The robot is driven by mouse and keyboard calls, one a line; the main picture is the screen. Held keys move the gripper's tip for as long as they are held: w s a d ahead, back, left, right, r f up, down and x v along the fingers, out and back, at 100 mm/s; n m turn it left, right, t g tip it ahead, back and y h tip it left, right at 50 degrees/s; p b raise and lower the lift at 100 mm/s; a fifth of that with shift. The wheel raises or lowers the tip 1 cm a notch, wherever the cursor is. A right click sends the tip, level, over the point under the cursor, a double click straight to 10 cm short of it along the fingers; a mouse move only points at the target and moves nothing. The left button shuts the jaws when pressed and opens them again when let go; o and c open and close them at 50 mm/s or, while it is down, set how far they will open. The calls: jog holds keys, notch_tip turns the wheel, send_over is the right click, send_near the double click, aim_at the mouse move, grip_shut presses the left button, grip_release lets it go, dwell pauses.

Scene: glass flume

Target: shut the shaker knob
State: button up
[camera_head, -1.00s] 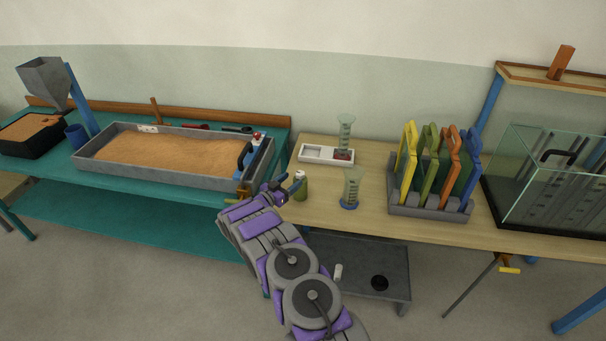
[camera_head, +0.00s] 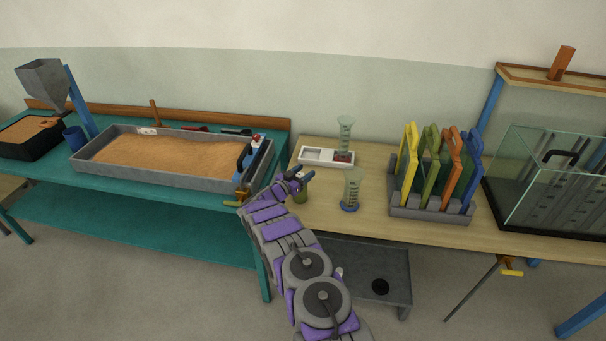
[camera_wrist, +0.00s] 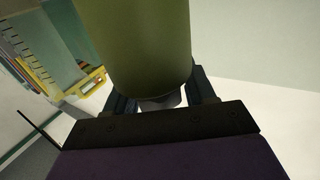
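A small olive-green bottle (camera_head: 301,196) stands at the left front of the wooden table; my gripper hides its top in the head view. My gripper (camera_head: 300,180) is at the bottle's upper end. In the wrist view the green body (camera_wrist: 140,45) fills the top middle. A pale grey cap-like end (camera_wrist: 162,102) shows below it, between the two dark fingers of my gripper (camera_wrist: 163,100). The fingers stand apart on either side; I cannot tell whether they touch it. I cannot make out a separate part clearly labelled as the shaker knob.
A measuring beaker (camera_head: 351,190) stands close to the right of the bottle. A white tray (camera_head: 316,155) and a taller cylinder (camera_head: 345,135) are behind. A rack of coloured frames (camera_head: 433,208) is farther right. A sand tray (camera_head: 203,183) is on the left teal bench.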

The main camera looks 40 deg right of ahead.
jog(key=c, duration=0.8)
jog(key=shift+n+t+p, duration=0.4)
jog(key=shift+t, duration=0.1)
jog(key=shift+w+r+n+t+y+p, duration=0.1)
jog(key=shift+n+t+y+p, duration=0.55)
jog(key=shift+t, duration=0.55)
jog(key=n+t+y+p, duration=0.1)
jog(key=n+t+y, duration=0.1)
jog(key=n+t, duration=0.1)
jog(key=shift+w+n+t+p, duration=0.15)
jog(key=shift+n+t+p, duration=0.15)
jog(key=shift+t, duration=0.5)
jog(key=n+t+y, duration=0.1)
jog(key=y, duration=0.1)
jog(key=n+t+y, duration=0.2)
jog(key=shift+w+a+n+t+y, duration=0.15)
jog(key=shift+w+n+t+y, duration=0.05)
jog(key=shift+n+t+y, duration=0.1)
jog(key=n+t+y, duration=0.2)
jog(key=y, duration=0.1)
jog(key=shift+w+a+f+n+y, duration=0.2)
jog(key=shift+a+n+y, duration=0.05)
jog(key=shift+a, duration=0.1)
jog(key=shift+w+a+y, duration=0.1)
jog(key=shift+a+y, duration=0.05)
jog(key=shift+y, duration=0.15)
jog(key=shift+r, duration=0.1)
